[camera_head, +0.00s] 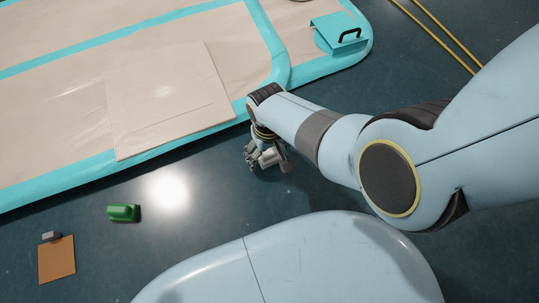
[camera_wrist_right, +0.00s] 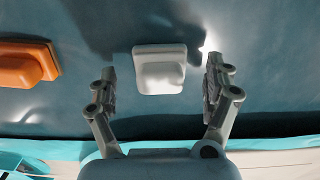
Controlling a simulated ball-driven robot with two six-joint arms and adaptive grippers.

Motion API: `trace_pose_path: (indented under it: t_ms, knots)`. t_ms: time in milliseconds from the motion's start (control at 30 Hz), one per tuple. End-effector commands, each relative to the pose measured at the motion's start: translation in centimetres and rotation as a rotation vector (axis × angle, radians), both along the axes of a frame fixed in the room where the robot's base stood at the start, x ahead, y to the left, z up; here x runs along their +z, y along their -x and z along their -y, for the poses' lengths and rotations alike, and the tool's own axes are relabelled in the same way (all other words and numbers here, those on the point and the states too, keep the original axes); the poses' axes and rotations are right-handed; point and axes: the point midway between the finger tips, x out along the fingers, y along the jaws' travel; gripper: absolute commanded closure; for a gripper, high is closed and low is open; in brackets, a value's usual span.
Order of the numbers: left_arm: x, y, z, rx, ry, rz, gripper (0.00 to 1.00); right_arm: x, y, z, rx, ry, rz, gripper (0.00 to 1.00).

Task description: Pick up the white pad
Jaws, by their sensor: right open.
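The white pad (camera_wrist_right: 159,68) is a small, rounded block on the dark floor in the right wrist view. My right gripper (camera_wrist_right: 160,84) is open, with one finger on each side of the pad and a visible gap to each. I cannot tell the height of the fingertips above the pad. In the head view my right gripper (camera_head: 265,156) points down at the floor beside the inflatable track's edge. There I cannot clearly separate the pad from the gripper. My left gripper is not in view.
An orange block (camera_wrist_right: 27,65) lies left of the pad in the wrist view. The inflatable track (camera_head: 60,185) with turquoise edges fills the upper left. A green block (camera_head: 123,213) and an orange-brown square (camera_head: 57,260) lie on the floor at left. Yellow lines (camera_head: 440,33) run at upper right.

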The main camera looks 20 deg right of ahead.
Motion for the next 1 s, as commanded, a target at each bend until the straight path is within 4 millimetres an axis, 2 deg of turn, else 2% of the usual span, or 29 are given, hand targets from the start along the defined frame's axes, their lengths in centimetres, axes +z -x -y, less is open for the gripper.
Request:
trace_pose_path:
  t_ms: [233, 700, 1000]
  knots:
    - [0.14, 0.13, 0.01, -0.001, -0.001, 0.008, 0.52, 0.04, -0.06, -0.03, 0.000, 0.000, 0.001, 0.15]
    - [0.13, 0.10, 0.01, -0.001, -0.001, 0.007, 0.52, 0.01, -0.01, -0.01, 0.000, 0.000, 0.000, 0.77]
    - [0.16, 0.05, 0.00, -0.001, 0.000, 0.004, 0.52, 0.07, -0.01, 0.00, 0.000, 0.000, 0.000, 0.77]
